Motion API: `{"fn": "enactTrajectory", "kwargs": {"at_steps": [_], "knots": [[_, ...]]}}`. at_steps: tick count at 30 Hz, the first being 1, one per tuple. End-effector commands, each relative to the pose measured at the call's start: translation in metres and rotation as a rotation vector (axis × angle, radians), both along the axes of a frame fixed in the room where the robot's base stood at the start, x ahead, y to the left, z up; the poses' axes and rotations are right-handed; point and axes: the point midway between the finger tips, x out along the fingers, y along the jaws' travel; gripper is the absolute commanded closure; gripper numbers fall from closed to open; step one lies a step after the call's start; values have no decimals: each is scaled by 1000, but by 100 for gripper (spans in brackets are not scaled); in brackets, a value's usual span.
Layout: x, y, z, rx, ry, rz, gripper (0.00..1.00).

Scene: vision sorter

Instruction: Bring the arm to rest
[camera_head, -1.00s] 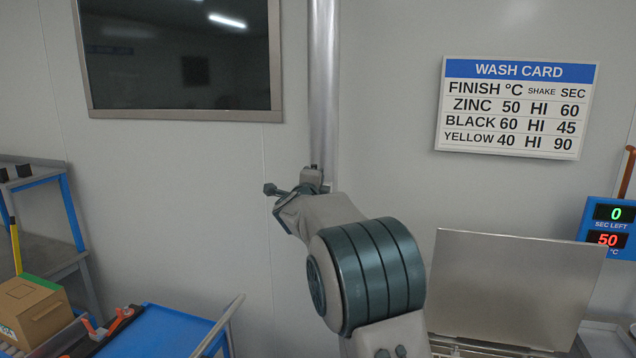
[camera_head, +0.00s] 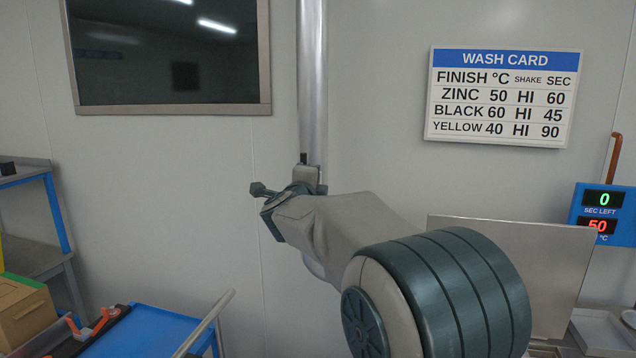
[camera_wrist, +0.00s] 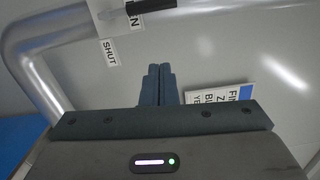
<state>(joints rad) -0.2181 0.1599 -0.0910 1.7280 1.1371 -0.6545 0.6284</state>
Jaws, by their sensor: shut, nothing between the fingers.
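My arm (camera_head: 360,225) reaches up across the middle of the head view, with a large dark-banded joint at lower right. Its far end overlaps the upright metal pipe (camera_head: 312,90) in the picture; I cannot make out the fingers there. In the wrist view my gripper (camera_wrist: 159,70) shows two dark fingers side by side, shut and empty. They point toward a pale wall. The wash card (camera_wrist: 232,98) shows to the right of the fingers, partly hidden by the gripper body.
The wrist view shows a bent metal tube (camera_wrist: 35,60) at left and a "SHUT" label (camera_wrist: 111,52). The head view shows a blue cart (camera_head: 150,330), a cardboard box (camera_head: 25,312), a shelf rack (camera_head: 45,235), a metal panel (camera_head: 545,265) and a blue display (camera_head: 601,213).

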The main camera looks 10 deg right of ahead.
Motion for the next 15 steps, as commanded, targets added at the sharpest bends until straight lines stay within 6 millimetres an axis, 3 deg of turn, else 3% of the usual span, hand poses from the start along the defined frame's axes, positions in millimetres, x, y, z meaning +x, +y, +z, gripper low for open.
{"fn": "enactTrajectory", "kwargs": {"at_steps": [5,15], "knots": [[-12,5,-1,0,0,-2,100],[-13,4,0,-1,1,-4,100]]}}
